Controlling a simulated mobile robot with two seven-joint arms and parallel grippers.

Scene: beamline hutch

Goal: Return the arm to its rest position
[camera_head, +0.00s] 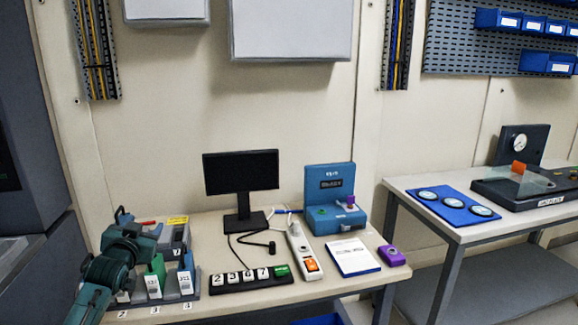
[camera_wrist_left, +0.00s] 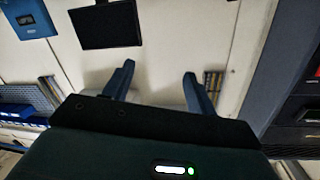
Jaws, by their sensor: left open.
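My left arm comes in from the lower left in the head view. The arm covers part of the holder's left side. My right gripper is not in view.
The holder (camera_head: 188,291) carries green and blue cards (camera_head: 186,278). A monitor (camera_head: 241,173), numbered key strip (camera_head: 250,279), power strip (camera_head: 303,252), blue device (camera_head: 331,190), notepad (camera_head: 353,257) and purple box (camera_head: 391,255) stand rightward. A second table (camera_head: 430,224) is at right. A dark cabinet (camera_head: 30,130) borders the left.

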